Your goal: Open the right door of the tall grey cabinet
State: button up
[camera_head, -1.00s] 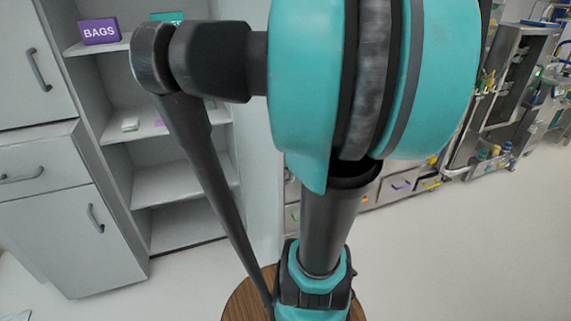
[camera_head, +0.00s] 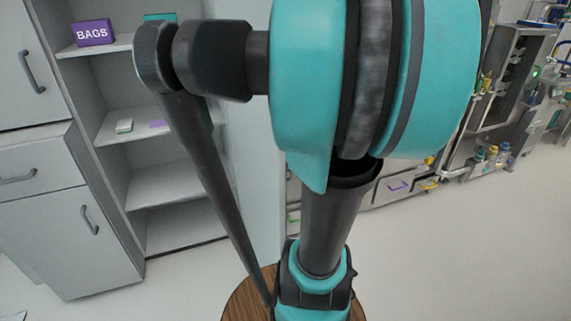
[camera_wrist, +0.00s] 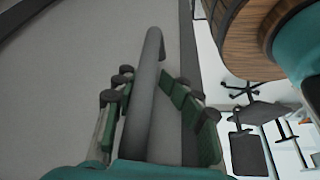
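In the wrist view, a dark grey bar handle (camera_wrist: 147,95) stands out from a plain grey surface (camera_wrist: 70,80), which looks like a cabinet door. My gripper (camera_wrist: 146,76) has its green-padded fingers on either side of this handle. The fingers look apart, with narrow gaps to the bar; contact cannot be made out. In the head view, my gripper and this handle are hidden behind my arm. A tall pale grey panel (camera_head: 253,170) shows beside my arm; I cannot tell whether it belongs to the same cabinet.
Open shelves (camera_head: 165,185) hold a purple BAGS box (camera_head: 93,33). Grey cupboards (camera_head: 65,240) with handles stand at the left. Drawers (camera_head: 398,187) and a metal rack (camera_head: 505,75) stand at the right. A chair (camera_wrist: 250,130) shows in the wrist view. Pale floor at right is clear.

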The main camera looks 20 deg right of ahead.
jog(key=shift+r, duration=0.1)
jog(key=shift+d+r, duration=0.1)
jog(key=shift+r, duration=0.2)
jog(key=v, duration=1.1)
jog(key=shift+s+d, duration=0.1)
jog(key=shift+s, duration=0.1)
